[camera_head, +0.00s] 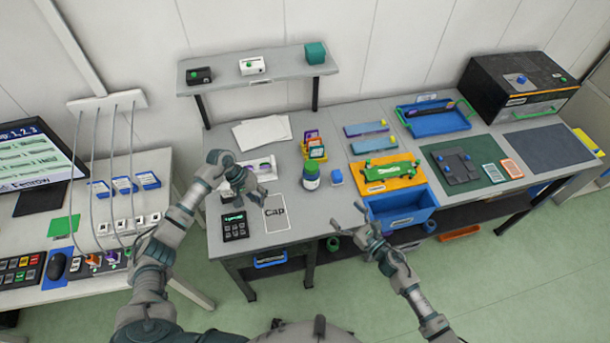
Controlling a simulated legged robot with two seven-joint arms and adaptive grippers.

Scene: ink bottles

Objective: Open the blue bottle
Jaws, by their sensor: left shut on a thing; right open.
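A bottle (311,178) with a green top and a blue and white body stands upright near the middle of the workbench. My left gripper (242,186) is over the left part of the bench, left of the bottle, shut on a small dark purplish thing (237,175). The fingers partly hide that thing, so I cannot tell what it is. My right gripper (360,219) is open and empty near the bench's front edge.
A white tray (262,167) lies behind my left gripper, and a black keypad (235,225) in front. An orange tray (389,177) with a green item and an open blue drawer (404,216) lie to the right. A shelf (290,66) stands at the back.

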